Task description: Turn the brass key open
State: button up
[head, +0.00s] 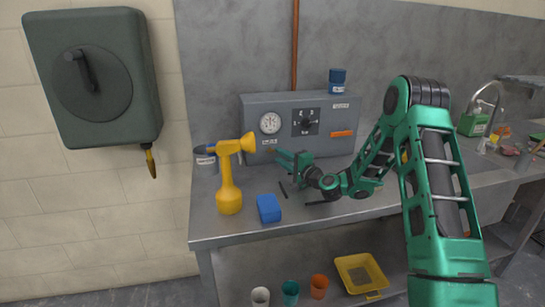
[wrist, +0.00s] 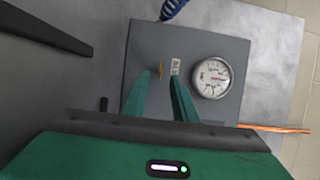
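The small brass key (wrist: 161,71) sticks out of the front of a grey panel box (wrist: 145,45), beside a small white label (wrist: 175,66). In the head view the grey box (head: 350,108) stands on the bench against the wall, and I cannot make out the key there. My gripper (wrist: 161,77) is open, with its two green fingers pointing at the box and the key between their tips in the picture. I cannot tell whether they touch it. In the head view my gripper (head: 274,155) is at the lower left of the box front.
A round gauge (head: 270,123), a dial (head: 305,122) and an orange plate (head: 342,133) are on the box. A yellow sprayer-like tool (head: 229,185) stands close left of my gripper. A blue block (head: 268,208) lies in front. A grey can (head: 205,160) stands behind the tool.

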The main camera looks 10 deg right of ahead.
aim_at(270, 150)
jog(key=shift+x, duration=2.3)
jog(key=shift+s+a, duration=0.1)
jog(key=shift+a, duration=0.05)
